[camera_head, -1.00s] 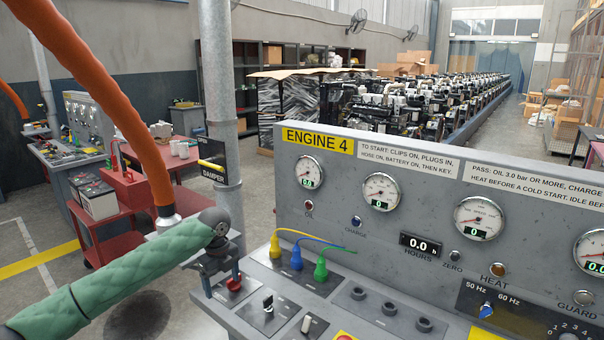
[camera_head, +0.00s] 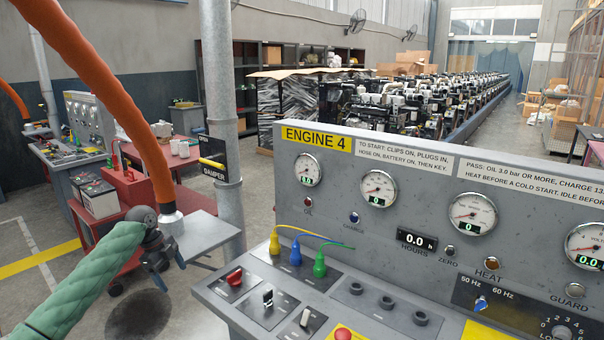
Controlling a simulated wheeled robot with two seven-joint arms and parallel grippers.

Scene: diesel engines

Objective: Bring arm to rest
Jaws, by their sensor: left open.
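My left arm comes in from the left in a green quilted sleeve. Its dark gripper (camera_head: 158,278) is open and looks empty, hanging in the air left of the Engine 4 console (camera_head: 350,215). In the picture it lies in front of the lower end of an orange hose (camera_head: 110,95) and a grey metal shelf (camera_head: 208,236); I cannot tell the exact gap. The red knob (camera_head: 234,277) on the console's sloped desk is clear of the gripper. My right gripper is not in view.
Yellow, blue and green plugs (camera_head: 295,256) with leads stand on the console desk. A grey post (camera_head: 218,110) carries the damper lever (camera_head: 212,164). A red cart (camera_head: 125,188) with batteries stands behind left. Open floor (camera_head: 40,225) lies at the left.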

